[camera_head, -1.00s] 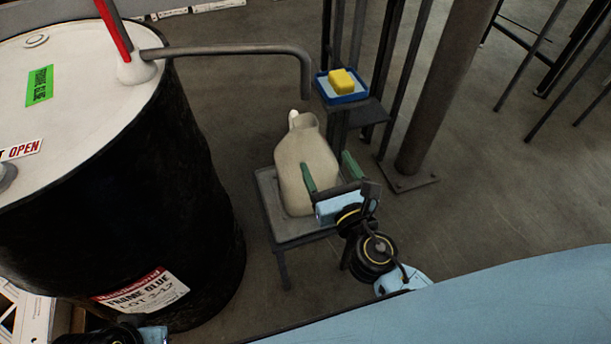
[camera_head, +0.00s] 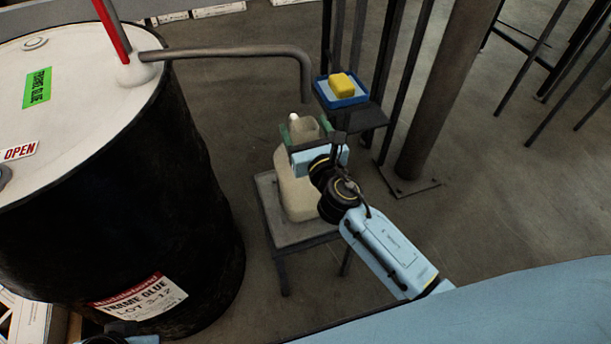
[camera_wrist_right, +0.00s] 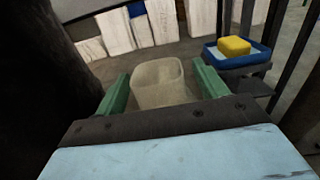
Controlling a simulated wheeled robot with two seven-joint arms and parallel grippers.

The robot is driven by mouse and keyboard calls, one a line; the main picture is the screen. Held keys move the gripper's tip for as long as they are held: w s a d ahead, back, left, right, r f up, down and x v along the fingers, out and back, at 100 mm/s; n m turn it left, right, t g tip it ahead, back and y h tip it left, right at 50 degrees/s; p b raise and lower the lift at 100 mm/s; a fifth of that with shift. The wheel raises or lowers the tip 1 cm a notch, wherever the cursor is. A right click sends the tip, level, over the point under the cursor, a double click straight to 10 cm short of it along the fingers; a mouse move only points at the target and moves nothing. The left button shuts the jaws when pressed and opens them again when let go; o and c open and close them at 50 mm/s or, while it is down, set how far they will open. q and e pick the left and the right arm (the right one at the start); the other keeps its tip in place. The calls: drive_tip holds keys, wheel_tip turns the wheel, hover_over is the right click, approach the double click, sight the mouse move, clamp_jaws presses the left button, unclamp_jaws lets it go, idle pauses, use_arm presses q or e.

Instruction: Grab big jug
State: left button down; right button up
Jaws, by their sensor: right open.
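The big jug (camera_head: 294,190) is cream-coloured and stands upright on a small grey metal stand, below the bent spout of the drum pump. My right gripper (camera_head: 305,127) is open at the height of the jug's top and partly hides it. In the right wrist view the jug's open mouth (camera_wrist_right: 158,84) shows between the two green fingers (camera_wrist_right: 156,88), with a gap to the right finger. The jug's handle is mostly hidden. My left gripper is not clearly shown; only a bit of my left arm shows at the bottom left.
A black drum (camera_head: 110,210) with a white lid stands to the left. Its bent pipe (camera_head: 240,50) reaches over near the jug. A blue tray (camera_head: 341,92) with a yellow sponge (camera_head: 342,85) sits on a shelf behind. A grey post (camera_head: 440,90) stands to the right.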

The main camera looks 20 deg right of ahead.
clamp_jaws()
idle(0.5)
drive_tip(key=shift+r, duration=0.2)
